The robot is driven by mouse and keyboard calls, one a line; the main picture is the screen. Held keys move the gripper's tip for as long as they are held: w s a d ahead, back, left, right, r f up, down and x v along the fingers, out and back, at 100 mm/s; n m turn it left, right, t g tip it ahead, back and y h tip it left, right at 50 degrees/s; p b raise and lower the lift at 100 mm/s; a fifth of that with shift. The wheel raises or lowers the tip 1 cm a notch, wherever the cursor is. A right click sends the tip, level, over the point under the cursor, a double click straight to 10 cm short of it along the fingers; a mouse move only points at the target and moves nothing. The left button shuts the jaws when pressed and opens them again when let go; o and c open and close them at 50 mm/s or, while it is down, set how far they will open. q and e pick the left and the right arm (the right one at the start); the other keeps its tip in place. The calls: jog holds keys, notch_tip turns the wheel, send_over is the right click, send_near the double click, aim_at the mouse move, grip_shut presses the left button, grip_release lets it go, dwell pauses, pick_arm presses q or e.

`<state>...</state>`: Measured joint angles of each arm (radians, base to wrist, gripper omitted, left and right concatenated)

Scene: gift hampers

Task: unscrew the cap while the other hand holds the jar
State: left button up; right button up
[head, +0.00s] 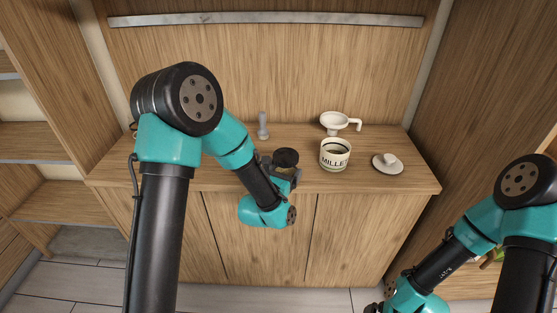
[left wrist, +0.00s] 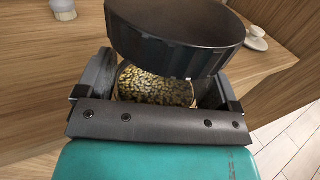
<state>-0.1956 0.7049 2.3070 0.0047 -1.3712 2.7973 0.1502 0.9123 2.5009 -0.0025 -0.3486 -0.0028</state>
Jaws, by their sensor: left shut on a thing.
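A jar of pale grains (left wrist: 155,86) sits between the fingers of my left gripper (head: 283,174), which is shut on its body. A wide black cap (head: 286,157) is at the jar's top; it also shows large in the left wrist view (left wrist: 175,40). The cap hides the jar's rim, so I cannot tell how tightly it sits. My right gripper is low at the bottom edge of the head view, mostly cut off, well away from the jar, and its jaws do not show clearly.
On the wooden counter (head: 215,170), a cream canister (head: 334,160) with a millet label stands open right of the jar. A white lid with a knob (head: 388,163) lies farther right. A white funnel-like cup with a handle (head: 335,122) and a small grey brush-like item (head: 263,130) stand behind.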

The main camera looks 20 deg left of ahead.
pick_arm(q)
jog(key=s+d+m+g+h, duration=0.1)
jog(key=s+d+m+h, duration=0.1)
jog(key=s+d, duration=0.3)
jog(key=s+h, duration=0.1)
jog(key=s, duration=0.2)
jog(key=shift+d, duration=0.4)
jog(key=shift+w, duration=0.1)
